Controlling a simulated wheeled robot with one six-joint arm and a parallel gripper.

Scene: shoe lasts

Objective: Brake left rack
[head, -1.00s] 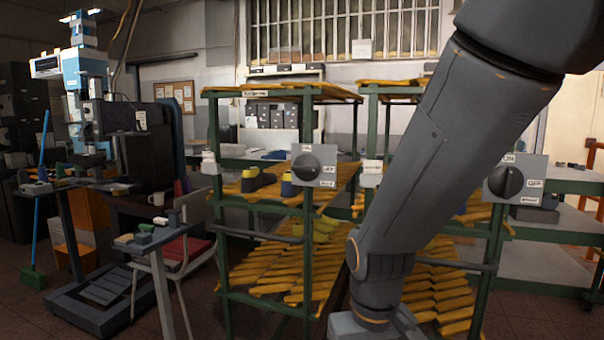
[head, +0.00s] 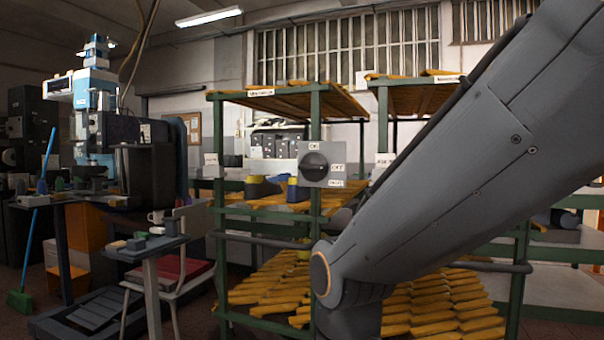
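The left rack (head: 315,130) is a green-framed trolley with yellow slatted shelves, left of centre. A grey switch box (head: 338,175) is fixed to its front right post, with a dark round knob (head: 315,166) and small white labels around it. The knob's handle looks roughly horizontal; the labels are hard to read. Yellow and dark shoe lasts (head: 262,187) stand on the middle shelf behind. My arm crosses from upper right to bottom centre, in front of the racks. My gripper is out of the picture.
The right rack (head: 383,120) stands close beside, its front largely hidden by my arm. Grey push bars (head: 258,242) stick out from the racks' fronts.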

